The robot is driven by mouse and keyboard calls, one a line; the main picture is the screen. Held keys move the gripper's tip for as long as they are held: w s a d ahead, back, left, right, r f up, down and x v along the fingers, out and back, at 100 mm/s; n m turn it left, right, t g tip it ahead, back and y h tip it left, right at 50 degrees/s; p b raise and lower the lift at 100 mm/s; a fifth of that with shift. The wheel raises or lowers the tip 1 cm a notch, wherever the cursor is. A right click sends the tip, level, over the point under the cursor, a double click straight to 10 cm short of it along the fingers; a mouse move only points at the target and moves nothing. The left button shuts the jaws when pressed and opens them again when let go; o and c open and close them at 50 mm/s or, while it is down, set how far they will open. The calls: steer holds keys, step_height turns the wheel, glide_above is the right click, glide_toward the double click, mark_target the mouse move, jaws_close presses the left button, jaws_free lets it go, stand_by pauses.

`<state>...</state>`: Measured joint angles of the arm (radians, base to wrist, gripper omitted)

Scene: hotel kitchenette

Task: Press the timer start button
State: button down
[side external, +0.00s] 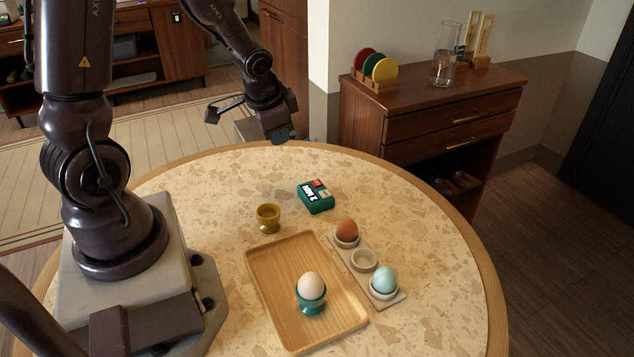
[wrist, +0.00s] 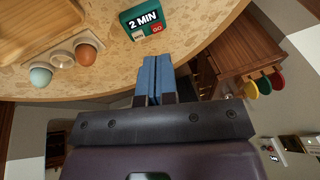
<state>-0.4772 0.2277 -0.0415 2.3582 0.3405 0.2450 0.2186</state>
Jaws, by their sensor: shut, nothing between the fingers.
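The timer (side external: 315,197) is a small green box lying on the round table, right of the mustard egg cup. In the wrist view the timer (wrist: 143,20) shows a white "2 MIN" label, a red button (wrist: 157,28) marked "GO" and a pale button (wrist: 138,34) beside it. My gripper (side external: 284,138) is above the far edge of the table, behind the timer and apart from it. In the wrist view its blue fingers (wrist: 154,68) are together, with nothing between them.
A wooden tray (side external: 264,275) holds a white egg in a teal cup (side external: 311,300). A mustard egg cup (side external: 268,218) stands left of the timer. An egg rack (side external: 390,297) holds a brown egg (side external: 347,230) and a blue egg (side external: 384,279). A wooden cabinet (side external: 430,110) stands behind.

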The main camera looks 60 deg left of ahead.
steer(key=w+a+f+m+t, duration=0.2)
steer(key=w+f+m+t, duration=0.15)
steer(key=w+f, duration=0.2)
step_height(320, 180, up, 2)
steer(key=m+t+h, duration=0.2)
steer(key=m+t, duration=0.1)
glide_above(317, 184)
steer(key=shift+r+y, duration=0.1)
steer(key=shift+y, duration=0.2)
steer(key=shift+f, duration=4.45)
steer(key=shift+f, duration=0.4)
